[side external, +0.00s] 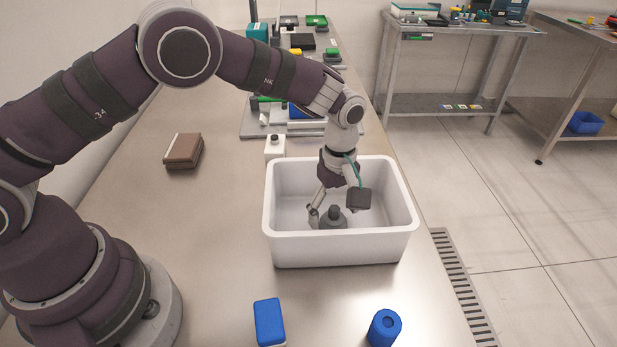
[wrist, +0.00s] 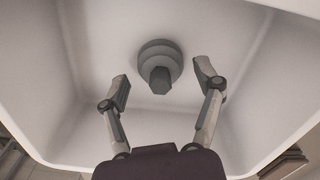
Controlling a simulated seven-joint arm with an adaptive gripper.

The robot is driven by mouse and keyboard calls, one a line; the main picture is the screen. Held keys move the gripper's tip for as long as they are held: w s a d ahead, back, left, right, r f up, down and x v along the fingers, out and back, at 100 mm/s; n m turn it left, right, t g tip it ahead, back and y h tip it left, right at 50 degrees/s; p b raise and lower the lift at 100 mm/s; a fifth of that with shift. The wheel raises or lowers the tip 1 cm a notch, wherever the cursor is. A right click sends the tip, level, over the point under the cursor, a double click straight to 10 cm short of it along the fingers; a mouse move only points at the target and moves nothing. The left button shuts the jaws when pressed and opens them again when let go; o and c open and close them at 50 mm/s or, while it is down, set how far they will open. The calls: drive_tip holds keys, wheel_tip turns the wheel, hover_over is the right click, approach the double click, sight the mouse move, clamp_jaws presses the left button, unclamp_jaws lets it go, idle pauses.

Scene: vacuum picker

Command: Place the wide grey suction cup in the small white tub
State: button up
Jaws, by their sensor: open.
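The wide grey suction cup (side external: 334,219) stands on the floor of the white tub (side external: 341,251). In the wrist view the cup (wrist: 160,58) shows as stacked grey rounds with a darker stem toward me, and the tub's wall (wrist: 275,85) surrounds it. My gripper (side external: 322,212) reaches down inside the tub. In the wrist view its two fingers (wrist: 162,84) are spread wide, one to each side of the stem, with visible gaps. In the side view one finger is seen left of the cup; the other is hidden behind my wrist.
A blue block (side external: 269,322) and a blue cylinder (side external: 384,328) stand in front of the tub. A brown box (side external: 183,151) lies to the left, and a white bottle (side external: 275,147) stands just behind the tub.

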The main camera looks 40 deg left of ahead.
wheel_tip(320, 180, up, 11)
wheel_tip(320, 180, up, 5)
drive_tip(key=m+t, duration=0.1)
drive_tip(key=m, duration=0.1)
hover_over(335, 208)
drive_tip(key=s+a, duration=0.2)
drive_tip(key=a, duration=0.1)
drive_tip(key=s+a+r+m+t, duration=0.1)
drive_tip(key=s+a+m+t, duration=0.1)
drive_tip(key=s+a+m, duration=0.2)
drive_tip(key=s+a+r+m+t, duration=0.2)
drive_tip(key=s+a+m, duration=0.2)
drive_tip(key=s+m, duration=0.3)
drive_tip(key=s, duration=0.2)
drive_tip(key=shift+s+t, duration=0.3)
drive_tip(key=shift+s, duration=0.05)
